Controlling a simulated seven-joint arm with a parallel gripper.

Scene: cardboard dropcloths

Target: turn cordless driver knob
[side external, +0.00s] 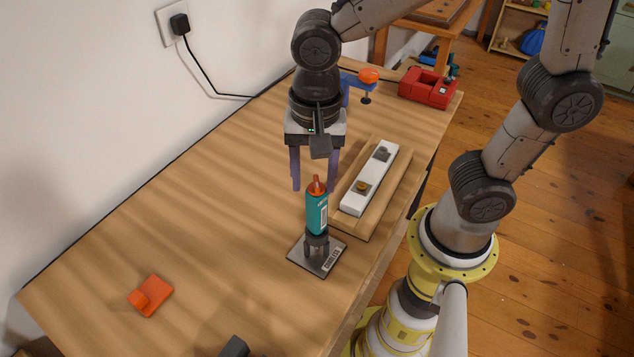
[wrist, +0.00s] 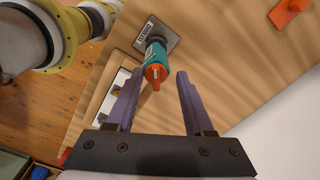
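The cordless driver (side external: 316,215) has a teal body and an orange knob (side external: 317,185) on top. It stands upright in a dark holder on a grey plate (side external: 327,263) with a label. In the wrist view the driver (wrist: 156,55) is seen from above, its orange knob (wrist: 155,73) bearing a pale line. My gripper (side external: 310,186), with two purple fingers, is open and empty. In the wrist view the knob appears between the open fingertips (wrist: 159,74), nearer the left one. I cannot tell whether the tips are level with it, and no contact shows.
A wooden board with a white strip (side external: 369,178) lies right of the driver. An orange piece (side external: 150,295) lies at the front left. A red case (side external: 427,88) and a blue clamp with an orange knob (side external: 368,75) are at the back. The table's left middle is clear.

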